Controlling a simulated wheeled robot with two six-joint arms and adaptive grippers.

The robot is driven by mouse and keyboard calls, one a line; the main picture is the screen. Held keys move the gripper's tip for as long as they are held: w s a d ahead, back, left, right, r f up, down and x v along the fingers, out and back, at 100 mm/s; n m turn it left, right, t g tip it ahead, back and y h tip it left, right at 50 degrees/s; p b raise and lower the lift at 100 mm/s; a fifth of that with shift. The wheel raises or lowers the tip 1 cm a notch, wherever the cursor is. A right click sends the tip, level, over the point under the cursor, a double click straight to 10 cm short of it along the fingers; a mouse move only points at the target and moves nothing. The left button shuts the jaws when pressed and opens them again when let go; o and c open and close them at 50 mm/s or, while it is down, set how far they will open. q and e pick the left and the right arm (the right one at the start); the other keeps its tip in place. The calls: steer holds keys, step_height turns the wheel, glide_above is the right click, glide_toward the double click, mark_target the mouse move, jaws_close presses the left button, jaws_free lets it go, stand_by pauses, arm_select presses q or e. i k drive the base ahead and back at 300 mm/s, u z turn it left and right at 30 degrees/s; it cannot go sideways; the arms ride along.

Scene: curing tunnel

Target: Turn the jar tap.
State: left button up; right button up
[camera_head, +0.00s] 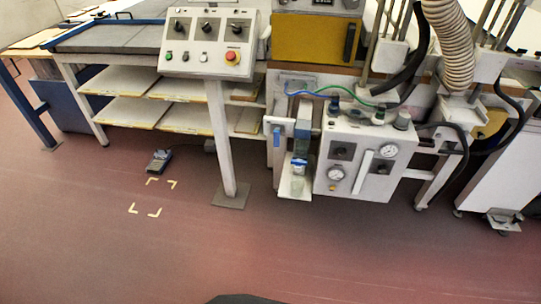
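A small jar unit (301,143) hangs at the left side of a white gauge box (365,158), under the machine. It has a grey-blue upper body and a blue part (299,164) low on it, which may be the tap. A small pale greenish cup (297,186) stands below it on a white ledge (294,196). The tap is too small to tell how it is turned. Neither of my grippers is in view.
A control panel (208,42) stands on a post (221,140) left of the jar. A foot pedal (159,160) and yellow corner marks (146,212) are on the floor. A ribbed hose (452,45) hangs at right. The red floor (330,250) in front is clear.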

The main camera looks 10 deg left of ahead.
mark_target(299, 163)
steer(key=u, duration=0.6)
steer(key=i, duration=1.75)
steer(key=z, duration=1.95)
steer(key=k, duration=1.2)
steer(key=u, duration=1.5)
steer(key=i, duration=0.5)
